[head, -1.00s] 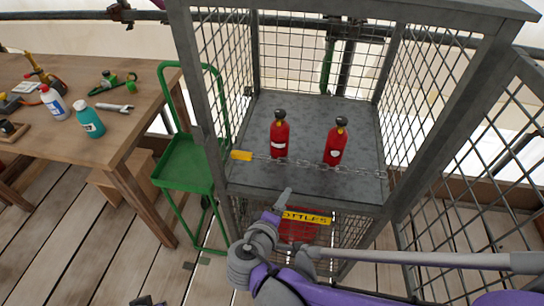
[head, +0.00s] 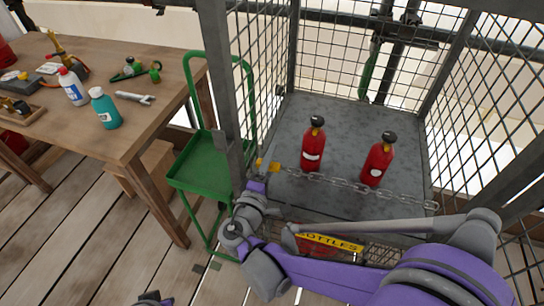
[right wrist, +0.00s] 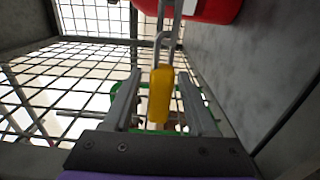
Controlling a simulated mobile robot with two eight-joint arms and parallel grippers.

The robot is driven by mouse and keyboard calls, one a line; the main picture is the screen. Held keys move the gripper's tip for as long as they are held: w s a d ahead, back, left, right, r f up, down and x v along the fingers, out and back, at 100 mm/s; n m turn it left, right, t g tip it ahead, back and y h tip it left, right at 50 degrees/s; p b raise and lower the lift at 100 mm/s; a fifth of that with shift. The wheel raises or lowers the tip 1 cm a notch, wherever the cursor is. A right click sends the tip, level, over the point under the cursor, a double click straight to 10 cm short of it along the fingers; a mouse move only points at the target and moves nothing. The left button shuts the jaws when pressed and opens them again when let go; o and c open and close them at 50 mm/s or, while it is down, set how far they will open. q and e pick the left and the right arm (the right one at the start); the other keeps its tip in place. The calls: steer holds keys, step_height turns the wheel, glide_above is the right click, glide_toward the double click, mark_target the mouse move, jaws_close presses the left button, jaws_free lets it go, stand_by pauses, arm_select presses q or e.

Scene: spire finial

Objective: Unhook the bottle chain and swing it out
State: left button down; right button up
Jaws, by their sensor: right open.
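The chain (head: 350,187) runs across the open front of the mesh cage, in front of two red bottles (head: 313,145) (head: 379,158). Its left end carries a yellow tag (head: 268,164) beside the left front post. My right gripper (head: 257,181) is at that tag. In the right wrist view the yellow tag (right wrist: 160,95) hangs from a chain link (right wrist: 161,45) between the open fingers (right wrist: 160,103), with gaps on both sides. The hook itself is hard to make out. A small purple and dark piece of my left arm shows at the bottom edge; its jaws are unclear.
A green trolley (head: 203,160) stands just left of the cage. A wooden bench (head: 150,108) with bottles and tools is further left. A yellow "bottles" sign (head: 335,243) is below the cage shelf (head: 300,195). Mesh panels close the cage's sides and back.

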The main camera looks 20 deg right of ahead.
steer(key=shift+w+d, duration=0.3)
steer(key=shift+w, duration=0.2)
jaws_close()
stand_by(1.2)
